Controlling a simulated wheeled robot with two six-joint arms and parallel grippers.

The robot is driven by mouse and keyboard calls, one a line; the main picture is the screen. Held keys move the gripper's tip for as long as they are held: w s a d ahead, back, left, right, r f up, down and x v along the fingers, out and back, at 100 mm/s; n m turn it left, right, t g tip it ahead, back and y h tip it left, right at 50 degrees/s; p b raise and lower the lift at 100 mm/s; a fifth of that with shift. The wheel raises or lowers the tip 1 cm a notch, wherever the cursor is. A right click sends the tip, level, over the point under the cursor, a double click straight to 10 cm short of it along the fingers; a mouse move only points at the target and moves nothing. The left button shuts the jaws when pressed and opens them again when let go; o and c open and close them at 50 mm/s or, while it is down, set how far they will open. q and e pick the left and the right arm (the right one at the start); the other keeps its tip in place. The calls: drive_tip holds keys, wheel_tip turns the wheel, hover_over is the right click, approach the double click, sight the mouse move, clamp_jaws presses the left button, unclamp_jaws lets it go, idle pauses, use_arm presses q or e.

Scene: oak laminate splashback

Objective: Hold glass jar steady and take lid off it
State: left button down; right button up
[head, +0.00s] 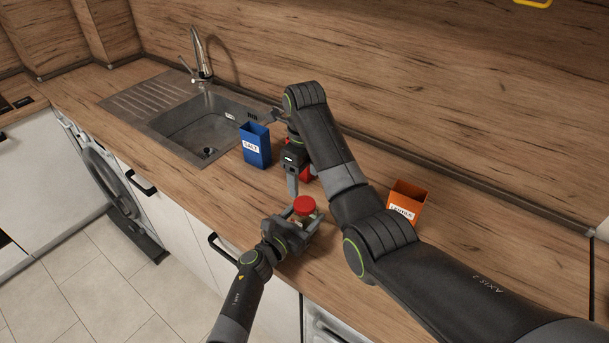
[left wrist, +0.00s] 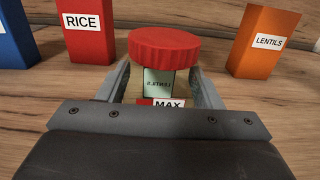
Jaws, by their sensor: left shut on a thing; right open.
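The glass jar (left wrist: 158,84) stands between the fingers of my left gripper (left wrist: 160,92), which is shut on its body. The round red lid (head: 304,205) sits on top of the jar; in the left wrist view the ridged lid (left wrist: 164,48) rises above the fingers. In the head view my left gripper (head: 303,220) hides most of the jar. My right gripper (head: 298,184) is open and empty, fingers pointing down, just behind and above the lid, apart from it. Its far finger is partly hidden.
A blue SALT box (head: 256,146) stands behind left, by the sink (head: 205,128). A red RICE box (left wrist: 75,32) is mostly hidden behind my right gripper in the head view. An orange LENTILS box (head: 408,201) stands to the right. The counter's front edge is close to the jar.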

sight(304, 203)
drive_tip(key=shift+f, duration=4)
